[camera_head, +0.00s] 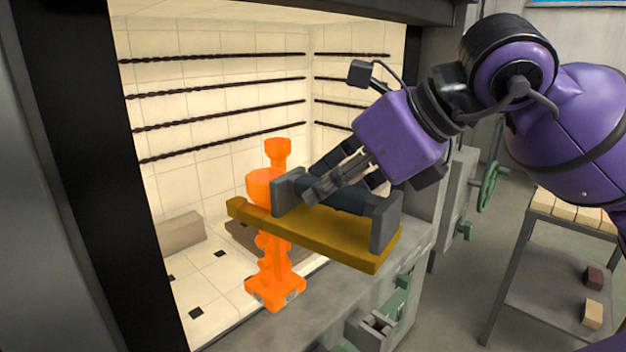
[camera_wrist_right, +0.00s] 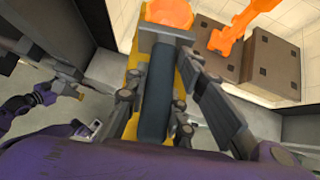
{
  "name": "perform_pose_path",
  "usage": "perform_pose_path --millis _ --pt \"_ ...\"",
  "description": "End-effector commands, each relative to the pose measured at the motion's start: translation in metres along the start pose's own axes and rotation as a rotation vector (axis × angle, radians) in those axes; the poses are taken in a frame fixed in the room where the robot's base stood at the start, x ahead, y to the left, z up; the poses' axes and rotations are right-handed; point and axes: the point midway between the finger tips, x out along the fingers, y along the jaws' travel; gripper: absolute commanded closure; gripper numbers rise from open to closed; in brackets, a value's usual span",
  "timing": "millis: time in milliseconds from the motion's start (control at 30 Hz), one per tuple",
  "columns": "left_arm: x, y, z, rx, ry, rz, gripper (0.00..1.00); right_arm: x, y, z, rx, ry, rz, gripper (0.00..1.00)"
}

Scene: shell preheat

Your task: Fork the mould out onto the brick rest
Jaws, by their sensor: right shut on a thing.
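The glowing orange mould shows as a round cup (camera_head: 262,185) above a yellow fork bar (camera_head: 320,238), with a knobbly lower part and square base (camera_head: 275,293) below it. Whether all the orange belongs to one piece, or rests on the fork, I cannot tell. My right gripper (camera_head: 318,188) is shut on the fork's dark handle (camera_head: 345,195), between two grey end plates. The right wrist view shows an orange cup (camera_wrist_right: 170,12) beyond the near plate and an orange stem (camera_wrist_right: 235,30) beside it. A purple arm, probably my left, with a small tip (camera_wrist_right: 68,92), shows there; its jaws are unclear.
The open kiln has pale tiled walls and dark heating coils (camera_head: 220,87). A tan block (camera_head: 180,232) lies on its floor. Pale bricks (camera_head: 570,210) top a metal stand at right, with loose bricks on its lower shelf (camera_head: 555,290). A green handwheel (camera_head: 489,187) stands between.

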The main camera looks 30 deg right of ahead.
Motion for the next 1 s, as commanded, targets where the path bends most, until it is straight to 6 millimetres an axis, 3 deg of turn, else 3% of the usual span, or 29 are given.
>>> perform_pose_path --millis 1000 --pt "0.0 0.0 -0.004 0.002 0.008 0.0 0.6 -0.069 0.0 -0.061 0.0 -0.007 -0.001 1.0"
